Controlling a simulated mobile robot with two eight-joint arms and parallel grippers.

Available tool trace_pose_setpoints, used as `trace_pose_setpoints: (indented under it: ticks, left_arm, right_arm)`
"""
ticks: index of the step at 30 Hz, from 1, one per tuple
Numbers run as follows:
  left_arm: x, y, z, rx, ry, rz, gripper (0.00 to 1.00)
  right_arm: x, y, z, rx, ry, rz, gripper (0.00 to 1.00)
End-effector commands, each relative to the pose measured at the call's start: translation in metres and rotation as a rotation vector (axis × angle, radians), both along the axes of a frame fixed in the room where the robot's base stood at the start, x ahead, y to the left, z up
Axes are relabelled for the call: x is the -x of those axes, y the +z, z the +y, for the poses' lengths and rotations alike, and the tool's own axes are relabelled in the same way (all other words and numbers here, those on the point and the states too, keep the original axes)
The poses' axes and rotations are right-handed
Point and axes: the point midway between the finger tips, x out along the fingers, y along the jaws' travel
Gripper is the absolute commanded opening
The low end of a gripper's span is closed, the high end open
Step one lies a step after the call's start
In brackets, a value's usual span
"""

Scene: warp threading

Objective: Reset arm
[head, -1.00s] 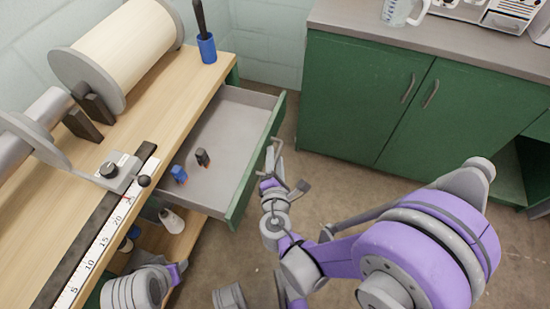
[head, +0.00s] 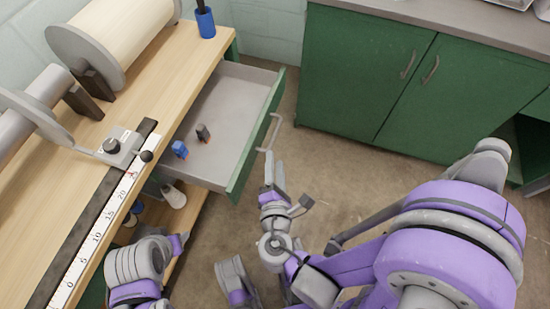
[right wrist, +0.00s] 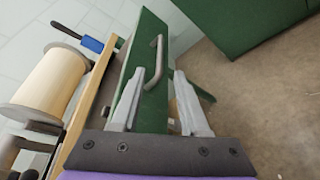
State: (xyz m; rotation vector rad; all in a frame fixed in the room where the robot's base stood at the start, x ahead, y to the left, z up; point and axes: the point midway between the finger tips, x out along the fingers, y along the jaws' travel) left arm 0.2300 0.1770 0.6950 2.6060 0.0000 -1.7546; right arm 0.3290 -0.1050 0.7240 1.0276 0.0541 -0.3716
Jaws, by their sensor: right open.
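My right gripper (head: 274,170) is beside the open drawer, just below the drawer's handle (head: 269,132) in the head view. In the right wrist view its two fingers (right wrist: 158,105) are spread apart with nothing held, and the handle (right wrist: 155,60) shows beyond them, apart from the fingers. The drawer (head: 232,100) is pulled out from the workbench and holds a small blue item (head: 180,149) and a small dark item (head: 203,133). Part of my left arm is low on the left; I cannot make out its gripper's fingertips.
The wooden workbench (head: 165,85) carries a large spool (head: 115,40), a ruler (head: 105,225) with a sliding block, and a blue cup (head: 205,22). A white bottle (head: 174,195) is on the lower shelf. A green cabinet (head: 365,70) stands at the back. Brown floor (head: 335,175) is free between.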

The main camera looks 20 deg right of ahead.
Motion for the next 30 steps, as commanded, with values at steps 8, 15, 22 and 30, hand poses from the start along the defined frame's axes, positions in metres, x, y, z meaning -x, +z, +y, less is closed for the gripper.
trace_pose_setpoints:
  ticks: [8,15,22,30]
  left_arm:
    - [0.0,0.0,0.0,0.0,0.0,0.0,0.5]
    - [0.0,0.0,0.0,0.0,0.0,0.0,0.5]
    - [0.0,0.0,0.0,0.0,0.0,0.0,0.5]
    - [0.0,0.0,0.0,0.0,0.0,0.0,0.5]
  right_arm:
    - [0.0,0.0,0.0,0.0,0.0,0.0,0.45]
    - [-0.001,-0.004,-0.006,-0.036,-0.027,0.018,0.45]
    - [0.012,-0.036,-0.063,-0.444,-0.331,0.176,0.45]
    - [0.063,-0.053,-0.093,-1.116,-0.828,0.293,0.45]
